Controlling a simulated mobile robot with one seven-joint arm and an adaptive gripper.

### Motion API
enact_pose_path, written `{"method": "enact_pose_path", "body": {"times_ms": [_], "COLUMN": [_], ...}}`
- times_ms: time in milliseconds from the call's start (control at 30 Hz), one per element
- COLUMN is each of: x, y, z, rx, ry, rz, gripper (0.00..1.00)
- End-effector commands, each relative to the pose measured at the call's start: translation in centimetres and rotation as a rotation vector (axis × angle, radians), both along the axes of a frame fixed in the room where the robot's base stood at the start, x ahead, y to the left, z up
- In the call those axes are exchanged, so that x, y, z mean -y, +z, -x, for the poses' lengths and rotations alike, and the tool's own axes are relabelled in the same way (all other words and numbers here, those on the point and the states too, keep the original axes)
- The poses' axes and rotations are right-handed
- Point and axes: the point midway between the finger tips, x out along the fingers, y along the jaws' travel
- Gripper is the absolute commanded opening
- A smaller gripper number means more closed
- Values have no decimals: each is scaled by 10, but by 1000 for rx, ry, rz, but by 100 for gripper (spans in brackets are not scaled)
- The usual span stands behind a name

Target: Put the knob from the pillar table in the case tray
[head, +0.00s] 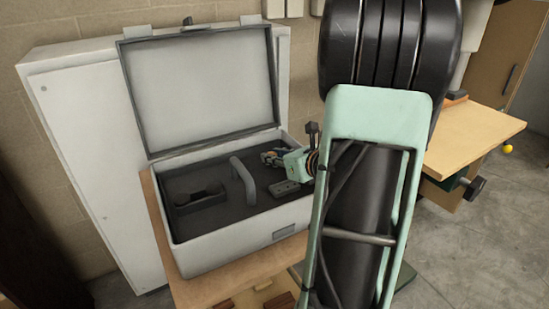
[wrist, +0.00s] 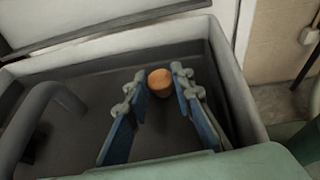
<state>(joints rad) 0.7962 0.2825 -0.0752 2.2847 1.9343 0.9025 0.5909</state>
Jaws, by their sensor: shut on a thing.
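An orange, rounded knob (wrist: 159,82) sits between the fingertips of my gripper (wrist: 160,80) in the wrist view. The blue-padded fingers are shut on it, one on each side. In the head view my gripper (head: 266,157) reaches from the right into the open case, over the back right part of the dark case tray (head: 218,224). The knob is too small to make out surely there. The tray also shows below the fingers in the wrist view (wrist: 68,105). I cannot tell whether the knob touches the tray floor.
The case's raised lid (head: 205,90) stands behind the tray. A grey curved handle (head: 243,181) rises mid-tray, left of my gripper. A dark grey block (head: 285,188) lies in front of it. A wooden tabletop (head: 475,135) is at the right, behind my arm.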

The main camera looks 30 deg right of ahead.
Motion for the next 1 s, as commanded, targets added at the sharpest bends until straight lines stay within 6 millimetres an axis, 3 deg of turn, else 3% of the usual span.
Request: {"method": "enact_pose_path", "body": {"times_ms": [333,367,500,900,1000], "x": [0,0,0,0,2], "y": [-4,-3,-2,4,10], "z": [0,0,0,0,16], "rx": [1,1,1,1,3], "ry": [0,0,0,0,-2], "rz": [1,1,0,1,2], "gripper": [12,24,39,39,39]}}
